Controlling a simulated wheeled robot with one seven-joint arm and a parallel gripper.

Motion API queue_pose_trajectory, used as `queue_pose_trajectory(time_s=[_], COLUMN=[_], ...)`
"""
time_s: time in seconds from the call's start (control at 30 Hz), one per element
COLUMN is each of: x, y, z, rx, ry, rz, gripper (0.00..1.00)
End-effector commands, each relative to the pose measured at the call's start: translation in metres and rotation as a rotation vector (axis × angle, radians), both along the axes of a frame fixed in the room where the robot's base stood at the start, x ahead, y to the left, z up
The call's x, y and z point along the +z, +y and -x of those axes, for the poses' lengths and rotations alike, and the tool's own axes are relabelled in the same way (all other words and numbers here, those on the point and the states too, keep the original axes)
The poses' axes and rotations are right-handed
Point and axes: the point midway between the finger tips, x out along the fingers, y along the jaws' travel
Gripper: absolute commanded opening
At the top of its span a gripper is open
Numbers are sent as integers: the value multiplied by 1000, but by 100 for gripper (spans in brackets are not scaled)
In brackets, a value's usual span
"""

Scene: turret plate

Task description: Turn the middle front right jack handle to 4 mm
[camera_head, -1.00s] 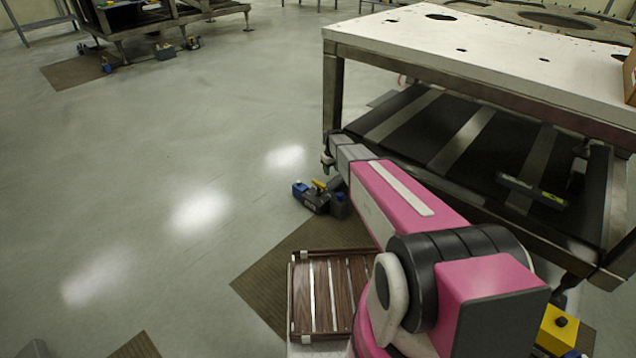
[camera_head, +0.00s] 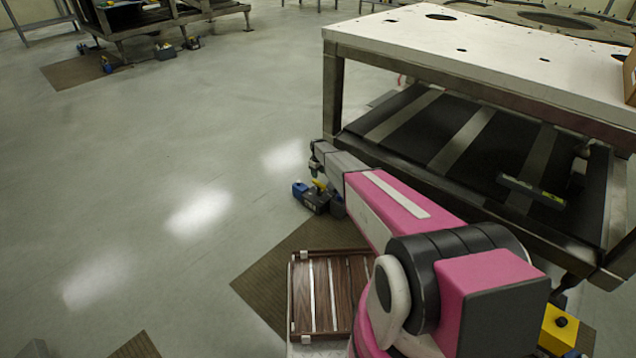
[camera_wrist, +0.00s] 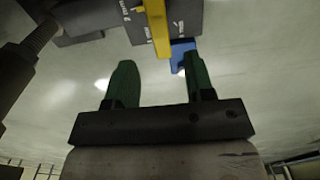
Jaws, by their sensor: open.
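The jack (camera_head: 318,200) stands on the floor by the near left leg of the table, with a dark body, a blue part and a yellow handle (camera_head: 319,185). My forearm hides part of it. In the wrist view the jack's grey body (camera_wrist: 183,16) with white scale marks is at the top, the yellow handle (camera_wrist: 158,22) hangs down from it, and the blue part (camera_wrist: 183,46) is to its right. My gripper (camera_wrist: 161,68) has two green fingers, apart and empty. The handle's lower end lies just beyond the fingertips, between them sideways. The marks are too blurred to read.
A white-topped table (camera_head: 440,45) with a dark lower shelf stands right of my arm. A dark threaded post (camera_wrist: 32,50) is at the wrist view's left. A yellow box (camera_head: 557,330) is on the floor at the lower right. The floor to the left is open.

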Motion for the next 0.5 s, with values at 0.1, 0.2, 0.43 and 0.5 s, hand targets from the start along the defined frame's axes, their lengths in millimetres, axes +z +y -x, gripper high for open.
queue_pose_trajectory(time_s=[0.1,0.2,0.43,0.5], x=[-24,-42,-65,-67], y=[0,0,0,0], z=[-2,-1,-1,-1], rx=[0,-1,-1,-1], ry=[2,1,0,0], rz=[1,0,0,0], gripper=[49,49,49,49])
